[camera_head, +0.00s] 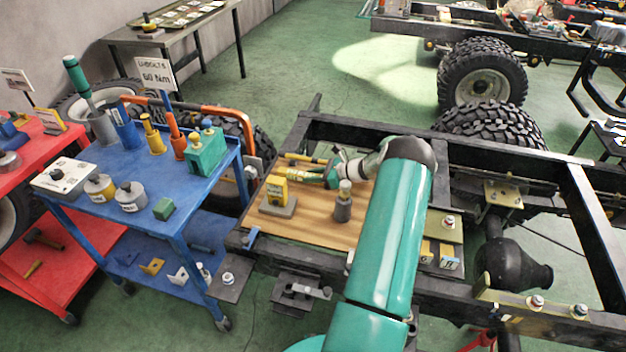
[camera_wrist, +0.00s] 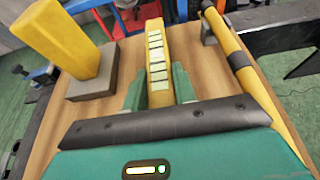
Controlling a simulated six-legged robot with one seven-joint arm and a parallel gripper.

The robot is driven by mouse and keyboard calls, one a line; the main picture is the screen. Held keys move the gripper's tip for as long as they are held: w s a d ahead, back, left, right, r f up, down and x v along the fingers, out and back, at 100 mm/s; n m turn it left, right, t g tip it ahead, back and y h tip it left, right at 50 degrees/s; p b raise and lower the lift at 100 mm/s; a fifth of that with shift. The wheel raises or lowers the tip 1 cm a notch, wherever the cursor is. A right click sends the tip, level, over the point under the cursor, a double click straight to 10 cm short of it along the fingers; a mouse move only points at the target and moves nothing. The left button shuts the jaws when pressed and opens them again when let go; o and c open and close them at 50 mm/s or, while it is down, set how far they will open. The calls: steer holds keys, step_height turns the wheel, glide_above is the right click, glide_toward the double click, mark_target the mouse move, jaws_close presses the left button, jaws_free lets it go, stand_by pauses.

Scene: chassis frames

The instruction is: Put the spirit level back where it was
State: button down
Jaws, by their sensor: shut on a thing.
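A yellow bar with a row of pale rectangles, apparently the spirit level (camera_wrist: 155,45), lies between the green fingers of my gripper (camera_wrist: 159,84) in the wrist view. My gripper is shut on its near part, and its far part points away over the wooden board (camera_wrist: 120,62). In the head view my gripper (camera_head: 328,176) is low over the board (camera_head: 318,228), and the bar (camera_head: 299,173) shows at its left. I cannot tell whether the bar touches the board.
A yellow block on a grey base (camera_head: 277,192) stands left of my gripper. A grey cylinder (camera_head: 343,207) stands in front. A yellow and black rod (camera_wrist: 238,68) lies to the right in the wrist view. A blue tool cart (camera_head: 213,187) stands left of the chassis frame (camera_head: 455,150).

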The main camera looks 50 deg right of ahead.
steer(key=shift+f, duration=0.75)
steer(key=shift+f, duration=0.1)
steer(key=c, duration=1.1)
jaws_free()
steer(key=shift+f, duration=0.1)
